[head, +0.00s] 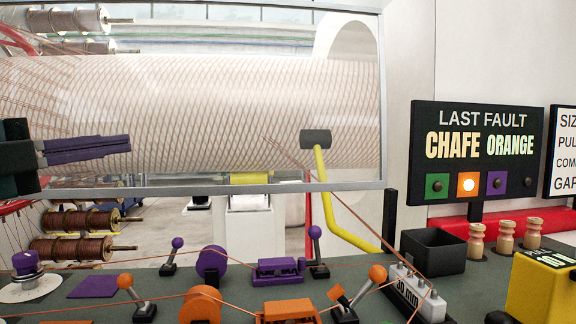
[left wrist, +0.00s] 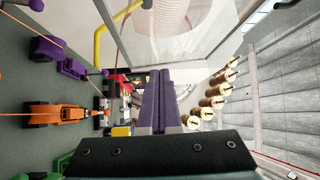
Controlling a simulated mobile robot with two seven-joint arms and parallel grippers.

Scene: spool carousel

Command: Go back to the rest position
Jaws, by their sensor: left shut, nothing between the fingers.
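My left gripper (head: 128,144) comes in from the left in the head view, with purple fingers pressed together and nothing between them. It hangs in the air in front of the clear window, above the bench. It also shows in the left wrist view (left wrist: 160,75), its fingers closed along the middle of the picture. My right gripper is in neither view.
The green bench (head: 90,311) below carries purple and orange levers, rollers and blocks with wires strung across. A metal window frame (head: 230,188) stands behind. Copper spools (head: 75,220) are at the left. A black bin (head: 433,250) and a fault sign (head: 478,150) are at the right.

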